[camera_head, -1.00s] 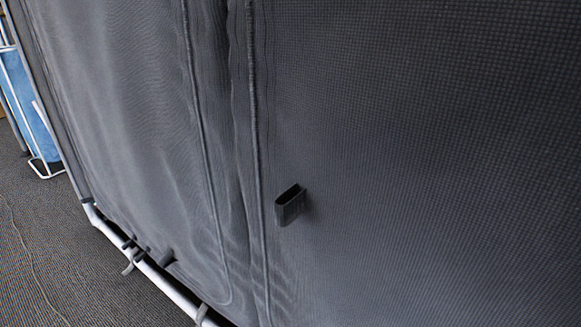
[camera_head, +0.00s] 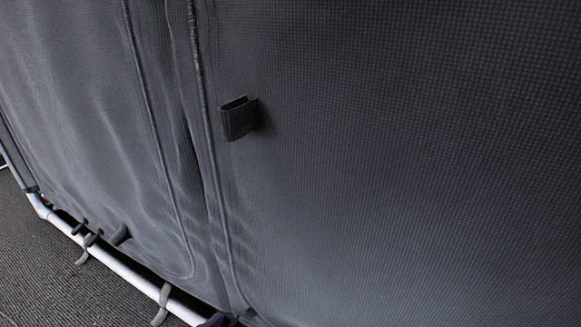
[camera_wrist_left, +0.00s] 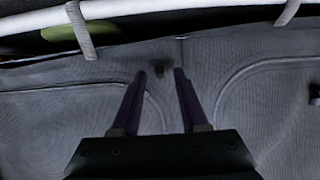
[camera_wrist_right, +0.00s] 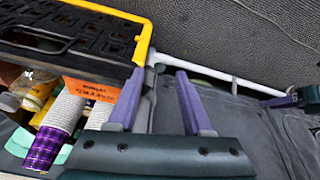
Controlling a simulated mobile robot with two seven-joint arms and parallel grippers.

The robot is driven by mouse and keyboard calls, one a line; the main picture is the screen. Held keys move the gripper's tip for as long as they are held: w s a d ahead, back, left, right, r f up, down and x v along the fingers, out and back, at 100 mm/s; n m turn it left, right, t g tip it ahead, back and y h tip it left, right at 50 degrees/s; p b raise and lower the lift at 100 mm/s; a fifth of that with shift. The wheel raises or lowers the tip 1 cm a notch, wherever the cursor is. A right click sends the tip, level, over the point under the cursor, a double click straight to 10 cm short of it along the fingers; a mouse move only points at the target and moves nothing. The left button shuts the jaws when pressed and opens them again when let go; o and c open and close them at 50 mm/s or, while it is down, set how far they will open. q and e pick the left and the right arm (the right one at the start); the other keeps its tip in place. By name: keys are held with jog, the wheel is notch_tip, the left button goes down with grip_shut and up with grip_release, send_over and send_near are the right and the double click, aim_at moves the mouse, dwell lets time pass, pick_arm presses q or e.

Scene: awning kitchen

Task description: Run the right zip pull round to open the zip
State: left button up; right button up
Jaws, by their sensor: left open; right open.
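A grey fabric wall fills the head view, with two zip seams, the left one (camera_head: 150,120) and the right one (camera_head: 208,130), curving down towards the lower edge. I cannot make out a zip pull in the head view. In the left wrist view a small dark piece (camera_wrist_left: 160,68) lies against the fabric between my left fingertips; I cannot tell if it is a pull. My left gripper (camera_wrist_left: 160,80) is open at the wall, beside a curved seam (camera_wrist_left: 245,72). My right gripper (camera_wrist_right: 160,76) is open and empty, near the pole and a crate.
A black fabric loop (camera_head: 238,119) sticks out right of the seams. A white pole (camera_head: 110,265) with straps runs along the wall's foot. In the right wrist view a black crate with a yellow rim (camera_wrist_right: 143,42) holds cups and jars. Carpet (camera_head: 50,275) lies bare at lower left.

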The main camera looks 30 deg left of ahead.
pick_arm(q)
jog(key=shift+c, duration=0.4)
grip_shut()
dwell(1.0)
